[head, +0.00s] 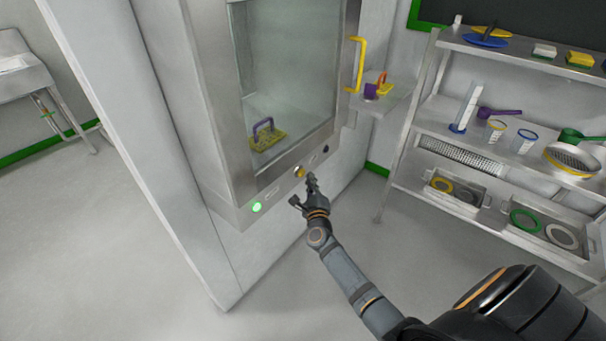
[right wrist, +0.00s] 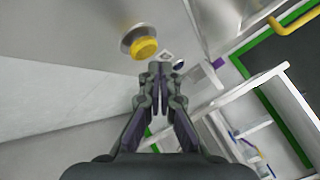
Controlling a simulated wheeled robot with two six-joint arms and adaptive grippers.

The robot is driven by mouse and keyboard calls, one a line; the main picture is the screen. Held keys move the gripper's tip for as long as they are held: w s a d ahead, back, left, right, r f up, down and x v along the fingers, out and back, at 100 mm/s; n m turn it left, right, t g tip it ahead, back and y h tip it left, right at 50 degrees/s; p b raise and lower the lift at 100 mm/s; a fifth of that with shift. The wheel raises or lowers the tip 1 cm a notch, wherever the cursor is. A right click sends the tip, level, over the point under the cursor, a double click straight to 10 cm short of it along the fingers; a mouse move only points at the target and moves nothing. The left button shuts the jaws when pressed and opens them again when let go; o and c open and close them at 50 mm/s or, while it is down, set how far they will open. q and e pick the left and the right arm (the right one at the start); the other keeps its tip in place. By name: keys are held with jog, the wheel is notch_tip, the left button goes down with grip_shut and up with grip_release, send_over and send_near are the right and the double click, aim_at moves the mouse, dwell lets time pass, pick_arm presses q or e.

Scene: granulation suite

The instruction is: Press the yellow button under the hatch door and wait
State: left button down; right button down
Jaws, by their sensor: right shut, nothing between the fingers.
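The hatch door (head: 285,85) is a glass pane in a steel frame with a yellow handle (head: 361,65) on its right side. It looks shut. The yellow button (head: 299,171) sits on the steel panel under the door, between a lit green light (head: 257,207) and a dark round button (head: 326,149). My right gripper (head: 307,190) is shut and empty, just below and right of the yellow button. In the right wrist view the yellow button (right wrist: 144,47) is above and left of the fingertips (right wrist: 160,68), and a gap seems to show between them. My left gripper is out of view.
A yellow item with a purple handle (head: 266,135) lies behind the glass. A small side shelf (head: 391,101) holds purple and yellow items right of the hatch. A steel rack (head: 440,135) with scoops, beakers and a sieve stands at right. Floor at left is clear.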

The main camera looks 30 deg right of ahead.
jog(key=shift+w, duration=0.1)
dwell(0.7)
jog(key=shift+w+a, duration=0.2)
jog(key=shift+w, duration=0.1)
jog(key=shift+w+a+b, duration=0.15)
jog(key=shift+w+b, duration=0.15)
jog(key=shift+w, duration=0.1)
dwell(0.7)
jog(key=shift+s+d+p, duration=0.3)
jog(key=shift+s+d, duration=0.05)
jog(key=shift+s, duration=0.5)
jog(key=s, duration=0.1)
jog(key=s+d, duration=0.1)
jog(key=s, duration=0.1)
jog(key=s+d+p, duration=0.1)
jog(key=shift+s, duration=0.3)
dwell(0.7)
